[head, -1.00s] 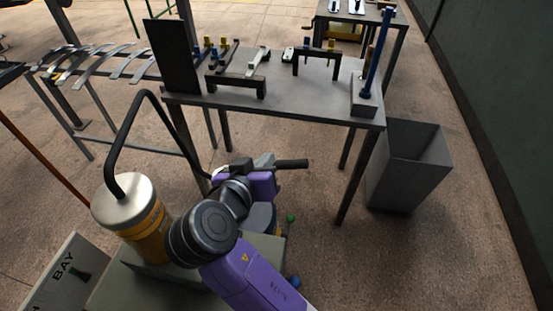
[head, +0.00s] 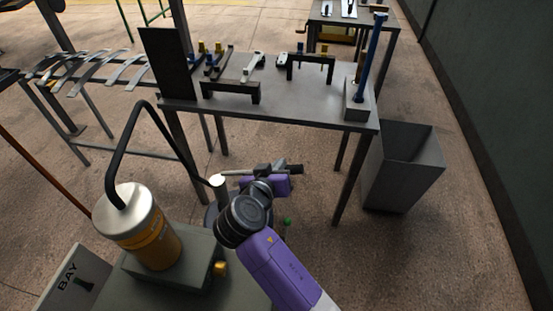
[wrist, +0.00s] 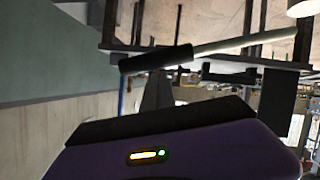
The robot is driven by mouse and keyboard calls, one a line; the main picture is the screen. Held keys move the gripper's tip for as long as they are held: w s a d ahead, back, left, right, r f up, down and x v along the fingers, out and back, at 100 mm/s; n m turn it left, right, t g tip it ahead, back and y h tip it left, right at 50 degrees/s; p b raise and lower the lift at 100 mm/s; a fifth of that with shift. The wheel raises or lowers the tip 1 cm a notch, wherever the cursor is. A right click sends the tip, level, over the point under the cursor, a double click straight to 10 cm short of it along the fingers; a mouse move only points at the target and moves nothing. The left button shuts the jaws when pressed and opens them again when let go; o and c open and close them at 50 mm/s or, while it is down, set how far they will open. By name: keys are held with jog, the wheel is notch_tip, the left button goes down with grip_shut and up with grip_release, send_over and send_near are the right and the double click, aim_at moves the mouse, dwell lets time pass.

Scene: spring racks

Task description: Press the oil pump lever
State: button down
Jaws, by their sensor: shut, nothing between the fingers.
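The oil pump lever (head: 285,169) is a pale rod with a black grip, running right from a pale round post (head: 217,184) in the head view. In the wrist view the lever (wrist: 156,58) crosses the upper part, black grip at left, pale rod at right. My gripper (head: 263,169) is shut and empty, close by the lever where the rod meets the grip in the head view. I cannot tell whether it touches. In the wrist view my purple gripper housing fills the bottom and the lever shows beyond it, apart in the picture. The fingertips are not clear there.
A yellow canister (head: 152,245) with a silver lid and black hose (head: 122,130) stands left of my arm. A grey workbench (head: 300,110) with racks stands beyond. A grey bin (head: 402,175) is at right. A BAY sign (head: 70,287) is at lower left.

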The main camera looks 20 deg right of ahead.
notch_tip(320, 180, down, 11)
jog(key=s+d+m+t+y+b, duration=0.1)
jog(key=d+m+y+b, duration=0.1)
jog(key=b, duration=0.9)
jog(key=shift+s+r+m+t+b, duration=0.25)
jog(key=shift+m+t+b, duration=0.1)
jog(key=shift+m, duration=0.45)
jog(key=s+a+r+p, duration=0.2)
jog(key=s+a+r, duration=0.1)
jog(key=s+r, duration=0.4)
jog(key=shift+s+a+r+p, duration=0.15)
jog(key=shift+s+r+p, duration=0.15)
jog(key=shift+r, duration=0.3)
